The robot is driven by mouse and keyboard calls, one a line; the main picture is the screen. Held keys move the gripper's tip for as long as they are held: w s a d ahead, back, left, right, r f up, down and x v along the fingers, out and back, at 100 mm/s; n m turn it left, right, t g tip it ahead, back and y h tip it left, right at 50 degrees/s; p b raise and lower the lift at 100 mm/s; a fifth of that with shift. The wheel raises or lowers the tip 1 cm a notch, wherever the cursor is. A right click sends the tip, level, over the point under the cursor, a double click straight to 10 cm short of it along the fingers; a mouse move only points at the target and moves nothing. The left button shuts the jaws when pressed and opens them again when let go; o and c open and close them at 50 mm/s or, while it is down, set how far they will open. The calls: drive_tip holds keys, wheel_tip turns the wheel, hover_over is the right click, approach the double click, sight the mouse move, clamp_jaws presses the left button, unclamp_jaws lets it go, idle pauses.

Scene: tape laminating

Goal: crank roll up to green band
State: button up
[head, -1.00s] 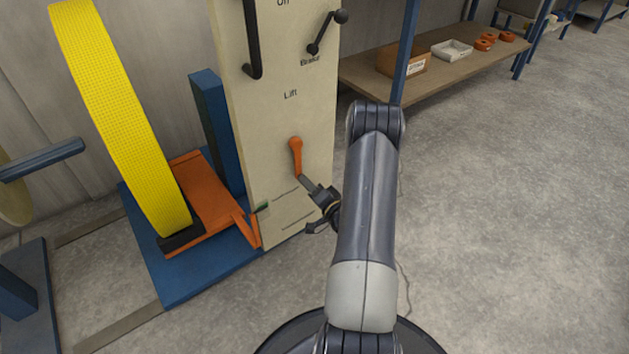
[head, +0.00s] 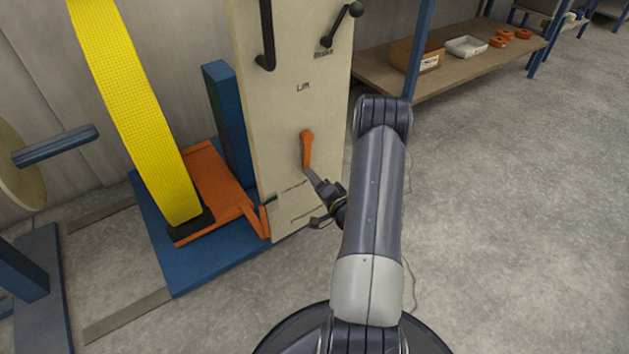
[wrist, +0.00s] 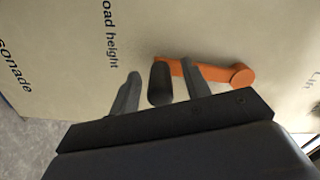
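The yellow roll (head: 135,110) stands upright on an orange lift cradle (head: 215,180) left of the cream panel. My gripper (head: 315,195) is at the crank's lower end. In the wrist view the black crank handle (wrist: 160,84) is between my open fingers (wrist: 162,88), with a visible gap on each side. The handle is hidden in the head view.
A black lever (head: 266,40) and a second crank (head: 341,25) are higher on the panel. A blue post (head: 228,120) stands behind the cradle. A shelf (head: 455,75) with boxes and orange rolls is at the back right. The floor at right is clear.

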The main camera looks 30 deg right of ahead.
drive_tip(key=shift+s+d, duration=0.1)
drive_tip(key=shift+d, duration=0.05)
drive_tip(key=shift+s, duration=0.3)
drive_tip(key=s+p, duration=0.2)
drive_tip(key=s, duration=0.8)
drive_tip(key=shift+p, duration=0.3)
drive_tip(key=shift+d, duration=0.1)
drive_tip(key=w+b, duration=0.2)
drive_tip(key=w, duration=0.8)
drive_tip(key=shift+w+b, duration=0.35)
drive_tip(key=shift+w, duration=0.05)
drive_tip(key=shift+d, duration=0.1)
